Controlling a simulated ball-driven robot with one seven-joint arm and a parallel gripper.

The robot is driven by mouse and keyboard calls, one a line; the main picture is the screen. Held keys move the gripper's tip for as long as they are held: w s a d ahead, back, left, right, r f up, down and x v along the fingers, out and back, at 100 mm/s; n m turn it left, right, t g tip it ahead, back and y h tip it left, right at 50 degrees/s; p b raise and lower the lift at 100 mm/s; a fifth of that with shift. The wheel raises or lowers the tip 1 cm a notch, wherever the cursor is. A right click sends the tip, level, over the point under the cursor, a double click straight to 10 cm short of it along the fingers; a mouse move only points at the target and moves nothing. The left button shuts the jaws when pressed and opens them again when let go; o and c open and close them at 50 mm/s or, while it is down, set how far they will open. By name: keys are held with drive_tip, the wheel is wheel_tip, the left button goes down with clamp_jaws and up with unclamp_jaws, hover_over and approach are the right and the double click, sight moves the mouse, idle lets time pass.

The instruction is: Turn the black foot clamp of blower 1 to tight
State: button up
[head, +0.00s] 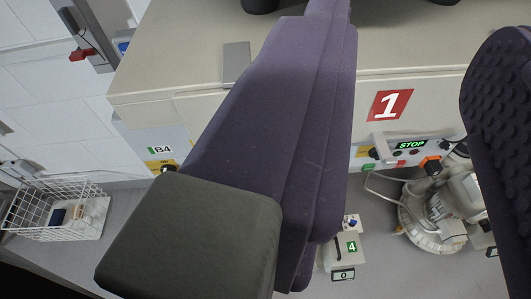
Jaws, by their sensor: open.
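Blower 1 is most likely the pale machine (440,207) on a round base at the right, below the red "1" sign (389,105) and partly covered by a dark textured part at the right edge. A control panel (415,150) reading "STOP" sits above it. I cannot clearly pick out the black foot clamp or its setting; dark parts near the machine's base are small and partly hidden. My gripper (410,120) appears as large dark purple parts close to the camera, spread apart, with no object visible between them. They seem clear of the blower.
A pale cabinet (185,80) fills the top, with a "B4" label (160,149) at its left. A wire basket (60,208) with small items stands at far left. Thin pale cables run beside the blower.

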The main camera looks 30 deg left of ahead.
drive_tip(key=s+a+f+y, duration=0.2)
drive_tip(key=f+y, duration=0.1)
drive_tip(key=f, duration=0.4)
drive_tip(key=s+a+f+y, duration=0.1)
drive_tip(key=a+f+y, duration=0.15)
drive_tip(key=f, duration=0.45)
drive_tip(key=b+x, duration=0.1)
drive_tip(key=x, duration=0.6)
drive_tip(key=shift+a+g+y, duration=0.2)
drive_tip(key=shift+g+y, duration=0.15)
drive_tip(key=shift+g, duration=0.05)
drive_tip(key=shift+w, duration=0.1)
clamp_jaws()
